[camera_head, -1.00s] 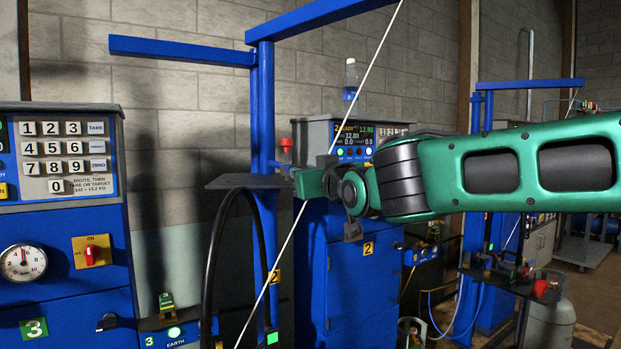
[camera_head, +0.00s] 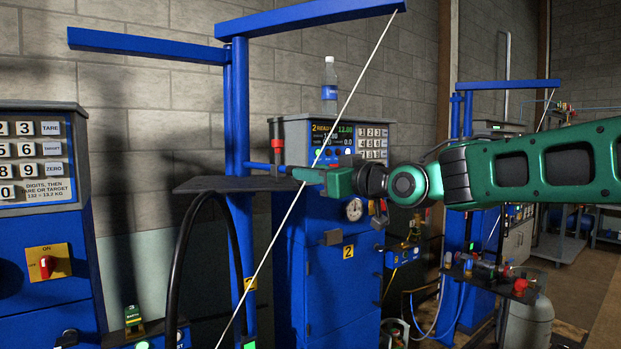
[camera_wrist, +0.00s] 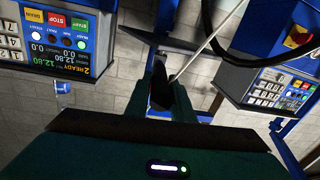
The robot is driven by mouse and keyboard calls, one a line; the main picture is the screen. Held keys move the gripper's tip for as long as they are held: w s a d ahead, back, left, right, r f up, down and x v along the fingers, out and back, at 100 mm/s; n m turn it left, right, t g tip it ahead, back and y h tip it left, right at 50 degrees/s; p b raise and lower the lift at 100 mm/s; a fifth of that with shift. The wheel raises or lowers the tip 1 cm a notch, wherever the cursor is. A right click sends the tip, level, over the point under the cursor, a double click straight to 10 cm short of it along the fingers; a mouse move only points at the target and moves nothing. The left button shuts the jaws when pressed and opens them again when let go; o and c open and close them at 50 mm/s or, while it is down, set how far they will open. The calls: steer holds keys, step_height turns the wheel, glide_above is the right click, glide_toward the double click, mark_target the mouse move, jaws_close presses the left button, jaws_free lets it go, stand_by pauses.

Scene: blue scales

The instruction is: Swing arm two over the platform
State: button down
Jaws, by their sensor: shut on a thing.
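The blue arm two (camera_head: 310,18) is a long beam at the top of a blue post (camera_head: 240,110), in the head view. A yellow "2" tag (camera_head: 250,284) is low on the post. The beam points right, towards station two. A pale cord (camera_head: 290,212) slants from its tip down left. My gripper (camera_head: 300,175) is beside the post and shut on a dark grip. In the wrist view the dark grip (camera_wrist: 159,90) lies between my fingertips; its far end is hidden. I cannot tell which surface is the platform.
A dark shelf (camera_head: 235,184) juts out beside the post, with a black hose (camera_head: 180,255) below. The station two cabinet (camera_head: 335,285) stands behind, with a bottle (camera_head: 330,85) on top. A keypad cabinet (camera_head: 35,165) is at left. A gas cylinder (camera_head: 530,320) is at right.

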steer(key=shift+w+d+f, duration=0.1)
steer(key=shift+w+d, duration=0.2)
steer(key=shift+d, duration=0.15)
steer(key=c, duration=1.6)
jaws_free()
steer(key=shift+w, duration=0.1)
steer(key=shift+o, duration=0.2)
steer(key=shift+a, duration=0.1)
steer(key=shift+s, duration=0.25)
steer(key=v, duration=1)
steer(key=shift+d, duration=0.3)
steer(key=shift+s, duration=0.1)
